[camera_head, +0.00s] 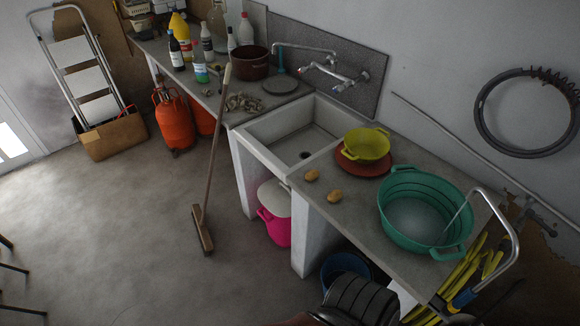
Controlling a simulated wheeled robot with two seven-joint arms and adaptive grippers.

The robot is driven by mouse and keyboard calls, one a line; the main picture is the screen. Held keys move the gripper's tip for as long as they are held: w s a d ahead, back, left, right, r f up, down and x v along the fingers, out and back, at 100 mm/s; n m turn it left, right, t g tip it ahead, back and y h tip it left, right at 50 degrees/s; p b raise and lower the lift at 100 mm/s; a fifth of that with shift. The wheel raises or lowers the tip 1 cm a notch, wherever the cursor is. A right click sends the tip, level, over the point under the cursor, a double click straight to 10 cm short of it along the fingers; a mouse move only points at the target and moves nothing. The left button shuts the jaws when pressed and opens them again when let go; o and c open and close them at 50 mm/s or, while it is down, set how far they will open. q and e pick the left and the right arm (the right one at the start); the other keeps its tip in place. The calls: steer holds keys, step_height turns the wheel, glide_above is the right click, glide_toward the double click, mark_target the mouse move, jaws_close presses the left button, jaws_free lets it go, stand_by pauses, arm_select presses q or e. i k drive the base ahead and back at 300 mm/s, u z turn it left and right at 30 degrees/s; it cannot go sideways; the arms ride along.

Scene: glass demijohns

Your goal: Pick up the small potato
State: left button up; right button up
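Two brown potatoes lie apart on the grey counter, just right of the sink. One potato (312,175) is nearer the sink edge and looks slightly smaller. The other potato (335,196) lies a little closer to the counter's front edge and looks slightly larger, though their sizes are close. Both are uncovered and fully visible. Neither of my grippers shows in the head view.
The stone sink (290,135) is left. A broom (205,228) leans against the counter; open floor lies left.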

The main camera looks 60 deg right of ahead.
mark_target(312, 175)
steer(key=z, duration=0.4)
steer(key=i, duration=0.95)
steer(key=z, duration=0.7)
